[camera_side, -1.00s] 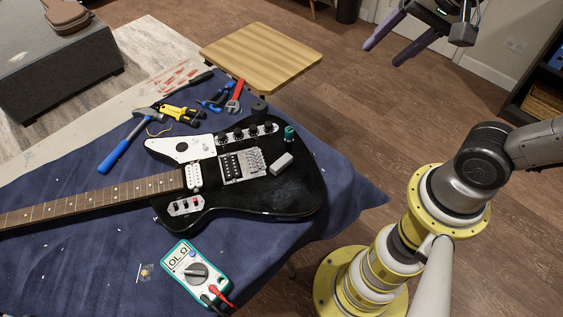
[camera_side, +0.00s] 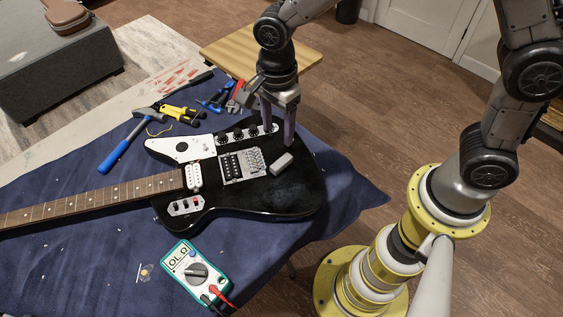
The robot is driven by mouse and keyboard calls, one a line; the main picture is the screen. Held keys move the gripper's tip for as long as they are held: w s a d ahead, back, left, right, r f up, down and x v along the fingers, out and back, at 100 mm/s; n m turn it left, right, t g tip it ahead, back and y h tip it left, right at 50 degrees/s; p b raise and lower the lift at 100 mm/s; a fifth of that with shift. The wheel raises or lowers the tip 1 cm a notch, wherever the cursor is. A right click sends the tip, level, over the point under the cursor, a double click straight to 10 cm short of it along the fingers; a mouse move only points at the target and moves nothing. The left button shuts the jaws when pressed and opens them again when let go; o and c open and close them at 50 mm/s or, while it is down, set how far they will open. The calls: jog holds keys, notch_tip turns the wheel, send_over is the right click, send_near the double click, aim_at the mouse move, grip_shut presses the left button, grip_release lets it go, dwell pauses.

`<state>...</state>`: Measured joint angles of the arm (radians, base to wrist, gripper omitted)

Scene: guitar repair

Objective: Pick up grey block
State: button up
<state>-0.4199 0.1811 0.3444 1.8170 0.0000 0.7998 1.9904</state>
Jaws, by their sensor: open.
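The grey block (camera_side: 282,163) is a small light-grey bar lying on the black guitar body (camera_side: 285,197), right of the metal bridge. My gripper (camera_side: 278,138) points down over the guitar's upper right edge, just behind the block in the picture. Its two purple-grey fingers are spread apart, one near the black knobs and one near the body's right edge. The block is outside the fingers, slightly below them in the picture. The green-topped item seen there earlier is hidden, probably behind the right finger.
The guitar lies on a blue cloth (camera_side: 80,262). A multimeter (camera_side: 197,274) lies in front of it. A blue-handled hammer (camera_side: 122,146), yellow-handled pliers (camera_side: 181,114) and other tools lie behind. A wooden tabletop (camera_side: 225,52) stands beyond, behind my arm.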

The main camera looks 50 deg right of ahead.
aim_at(280, 162)
jog(key=f, duration=1.1)
jog(key=shift+d+f, duration=0.25)
grip_shut()
